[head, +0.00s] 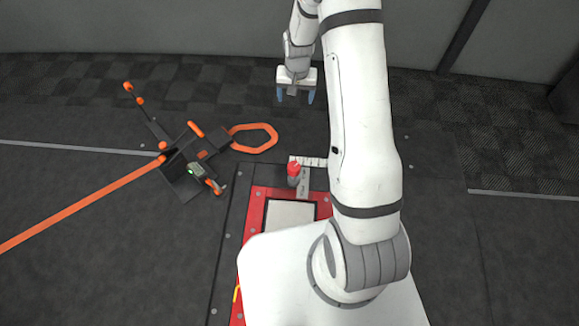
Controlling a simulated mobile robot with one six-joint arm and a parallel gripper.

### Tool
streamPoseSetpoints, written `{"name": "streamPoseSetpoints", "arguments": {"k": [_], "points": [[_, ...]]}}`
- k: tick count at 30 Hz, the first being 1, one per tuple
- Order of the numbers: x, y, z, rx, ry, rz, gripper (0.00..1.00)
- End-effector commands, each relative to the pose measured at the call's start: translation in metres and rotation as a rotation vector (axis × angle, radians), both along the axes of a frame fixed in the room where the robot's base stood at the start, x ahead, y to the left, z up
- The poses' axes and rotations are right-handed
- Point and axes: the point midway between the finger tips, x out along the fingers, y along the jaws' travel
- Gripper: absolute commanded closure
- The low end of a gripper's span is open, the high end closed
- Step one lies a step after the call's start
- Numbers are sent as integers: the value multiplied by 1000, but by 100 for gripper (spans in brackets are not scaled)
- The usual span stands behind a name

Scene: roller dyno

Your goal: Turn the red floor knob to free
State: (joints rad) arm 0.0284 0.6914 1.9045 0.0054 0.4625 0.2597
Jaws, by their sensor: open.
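The red floor knob (294,169) stands on the dark floor plate near the middle of the head view, at the top edge of a red frame. White label strips (313,161) lie beside it, one to the right and one below; their writing is too small to read. My gripper (295,97) hangs beyond the knob, higher in the picture, with its two blue fingertips apart and nothing between them. It is clear of the knob. My arm hides the floor to the right of the knob.
Left of the knob lies a dark device (197,167) with an orange loop (254,138) and an orange strap (85,213). A red frame (257,208) around a light panel (290,215) lies below the knob. Open floor is at the right; a grey wall (170,25) stands behind.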

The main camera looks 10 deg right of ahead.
Motion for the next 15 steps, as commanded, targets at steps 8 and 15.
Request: {"name": "streamPoseSetpoints", "arguments": {"k": [8, 15], "points": [[19, 1, -213, 6, 53, -92, 24], [7, 0, -341, 6, 76, -154, 24]]}}
